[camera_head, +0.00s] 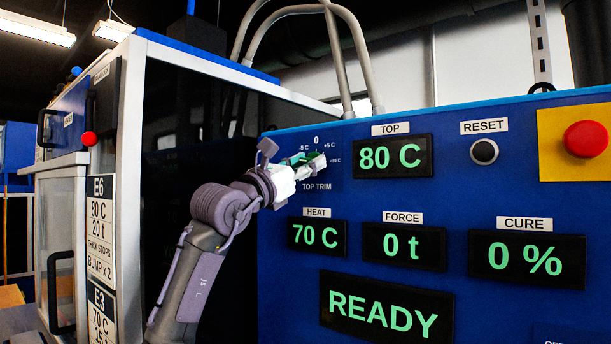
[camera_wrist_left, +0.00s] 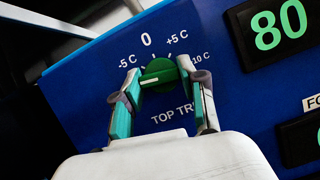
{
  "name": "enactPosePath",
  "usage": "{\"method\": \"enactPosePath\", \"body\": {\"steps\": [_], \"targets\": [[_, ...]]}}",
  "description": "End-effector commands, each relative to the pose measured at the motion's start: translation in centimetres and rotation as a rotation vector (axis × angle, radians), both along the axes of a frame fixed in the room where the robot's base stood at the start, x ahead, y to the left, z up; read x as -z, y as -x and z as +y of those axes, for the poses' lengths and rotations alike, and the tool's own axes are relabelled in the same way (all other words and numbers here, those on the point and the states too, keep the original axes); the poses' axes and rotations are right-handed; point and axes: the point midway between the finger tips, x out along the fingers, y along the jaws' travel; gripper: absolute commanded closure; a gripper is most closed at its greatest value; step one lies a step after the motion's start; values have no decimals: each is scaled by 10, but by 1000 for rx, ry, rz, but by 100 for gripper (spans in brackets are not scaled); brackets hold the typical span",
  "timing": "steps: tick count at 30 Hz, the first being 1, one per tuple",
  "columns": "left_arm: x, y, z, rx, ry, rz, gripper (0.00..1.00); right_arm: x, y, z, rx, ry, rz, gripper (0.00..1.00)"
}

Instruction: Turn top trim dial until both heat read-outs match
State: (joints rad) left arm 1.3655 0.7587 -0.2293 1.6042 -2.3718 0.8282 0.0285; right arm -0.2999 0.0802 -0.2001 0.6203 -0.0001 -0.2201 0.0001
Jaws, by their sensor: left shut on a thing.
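The green top trim dial (camera_wrist_left: 161,74) sits on the blue panel, between the two fingers of my left gripper (camera_wrist_left: 163,92) in the left wrist view. The fingers are shut on its sides. Its short white mark lies toward the left finger; exactly which scale value it indicates I cannot tell. In the head view my left gripper (camera_head: 306,162) reaches the dial from the left and hides much of it. The TOP read-out (camera_head: 392,157) shows 80 C. The HEAT read-out (camera_head: 317,236) shows 70 C. My right gripper is not in view.
The panel also bears a FORCE read-out (camera_head: 404,246) at 0 t, a CURE read-out (camera_head: 527,260) at 0 % and a READY display (camera_head: 386,308). A white-framed cabinet (camera_head: 133,120) stands left.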

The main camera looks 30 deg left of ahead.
Motion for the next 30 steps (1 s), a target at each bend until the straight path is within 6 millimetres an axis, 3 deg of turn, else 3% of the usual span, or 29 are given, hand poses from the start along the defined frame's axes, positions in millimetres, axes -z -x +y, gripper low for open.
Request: {"method": "enactPosePath", "body": {"steps": [9,26,27,30], "targets": [[2,-1,-2,3,135,14,93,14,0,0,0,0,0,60],[2,-1,-1,3,167,19,93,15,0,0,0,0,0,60],[2,-1,-1,3,167,19,57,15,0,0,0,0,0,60],[1,-1,-1,3,167,18,40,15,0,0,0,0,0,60]]}}
